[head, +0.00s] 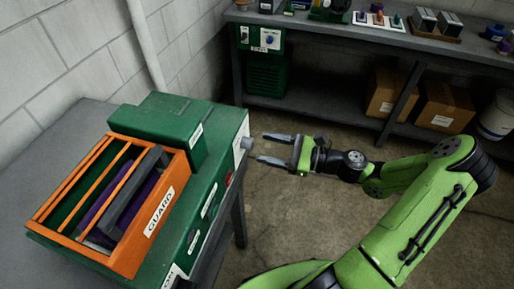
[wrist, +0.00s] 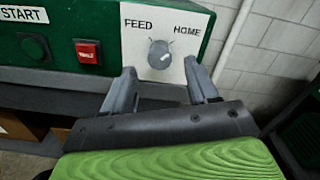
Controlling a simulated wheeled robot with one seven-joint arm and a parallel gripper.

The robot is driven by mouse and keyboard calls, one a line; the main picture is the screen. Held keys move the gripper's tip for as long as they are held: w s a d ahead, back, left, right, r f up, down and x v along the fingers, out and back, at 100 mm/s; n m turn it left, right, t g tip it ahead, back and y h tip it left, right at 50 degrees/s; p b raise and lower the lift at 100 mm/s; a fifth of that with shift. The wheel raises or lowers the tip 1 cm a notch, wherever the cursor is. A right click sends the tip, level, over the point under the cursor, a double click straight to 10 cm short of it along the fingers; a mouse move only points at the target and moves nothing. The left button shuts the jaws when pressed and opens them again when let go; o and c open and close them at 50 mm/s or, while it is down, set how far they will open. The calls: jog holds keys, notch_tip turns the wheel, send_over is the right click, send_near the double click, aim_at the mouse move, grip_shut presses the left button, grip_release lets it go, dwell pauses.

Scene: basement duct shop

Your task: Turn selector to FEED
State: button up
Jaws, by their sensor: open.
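The selector (wrist: 159,54) is a grey round knob on a white plate (wrist: 178,25) at the end of the green machine. FEED is printed at upper left of the knob and HOME at upper right. Which label the knob points to is too small to tell. In the head view the selector (head: 246,143) sticks out from the machine's right end. My gripper (head: 262,147) is open and faces the knob, with a small gap between fingertips and knob. In the wrist view my gripper (wrist: 160,68) has one finger to each side below the knob, and nothing is between them.
A red switch (wrist: 88,52) and a START button (wrist: 33,49) sit left of the plate. An orange GUARD frame (head: 142,235) tops the green machine (head: 172,121). A workbench (head: 340,36) with boxes beneath stands behind. Open floor (head: 290,215) lies right of the machine.

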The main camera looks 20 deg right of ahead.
aim_at(247, 144)
jog(key=x, duration=0.4)
jog(key=shift+s, duration=0.1)
jog(key=c, duration=1)
jog(key=shift+c, duration=0.2)
